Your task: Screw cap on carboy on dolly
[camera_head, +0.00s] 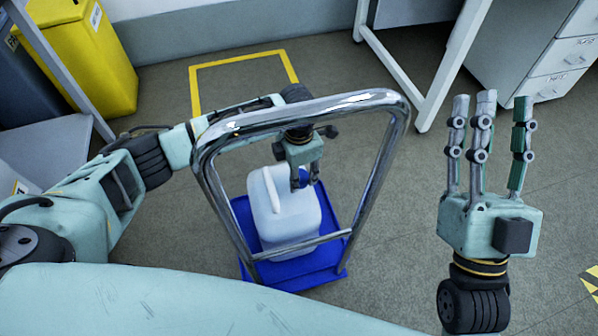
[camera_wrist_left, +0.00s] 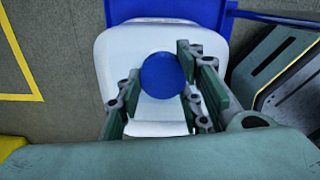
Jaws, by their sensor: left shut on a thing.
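The white carboy (camera_head: 277,228) stands upright on the blue deck of the dolly (camera_head: 318,275), inside its chrome push handle. The blue cap (camera_head: 297,180) is at the top of the carboy, on its right side. My left gripper (camera_head: 304,180) points down over it, shut on the cap. In the left wrist view the cap (camera_wrist_left: 162,75) sits between the fingers, with the carboy (camera_wrist_left: 112,65) behind it. The neck is hidden, so I cannot tell how the cap sits on it. My right gripper (camera_head: 490,105) is raised, fingers up, spread and empty.
A yellow bin (camera_head: 85,55) stands at the back left, and white drawers (camera_head: 555,60) at the back right. Yellow tape (camera_head: 240,60) marks open floor behind the dolly.

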